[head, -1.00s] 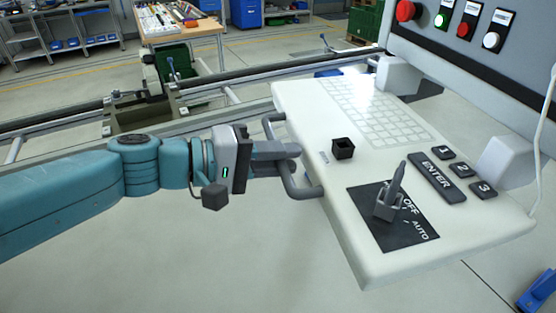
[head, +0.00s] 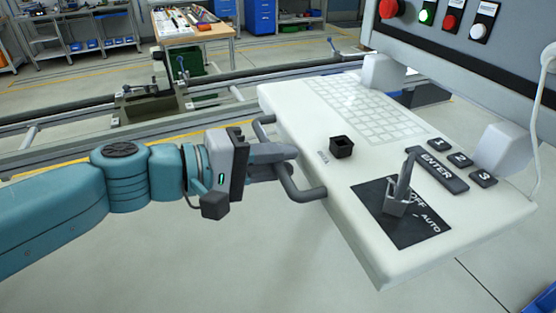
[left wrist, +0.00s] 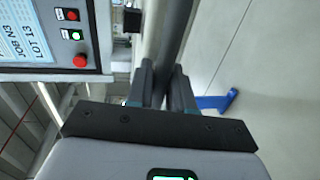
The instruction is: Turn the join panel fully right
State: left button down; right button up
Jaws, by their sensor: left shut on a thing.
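The join panel is a white slanted console (head: 300,130) with a keyboard, a dark OFF/AUTO switch plate and black keys. A grey bar handle (head: 305,193) runs along its left edge. My left gripper (head: 284,162) comes in from the left and is shut on this handle. In the left wrist view its two fingers close around the grey bar (left wrist: 172,40). My right gripper is not in view.
A conveyor rail (head: 60,121) crosses behind the console. A wooden table (head: 213,38) with tools and a green crate (head: 205,64) stand further back. A white cable (head: 539,140) hangs at the right. The floor in front is clear; a blue object (head: 545,302) lies lower right.

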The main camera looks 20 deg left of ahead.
pick_arm(q)
jog(key=shift+d+f, duration=0.1)
jog(key=c, duration=1.2)
grip_release()
jog(key=shift+o, duration=0.3)
jog(key=shift+s, duration=0.1)
jog(key=b+v, duration=0.3)
jog(key=v, duration=1.3)
jog(key=shift+a+b, duration=0.3)
jog(key=shift+b, duration=0.1)
jog(key=shift+s, duration=0.1)
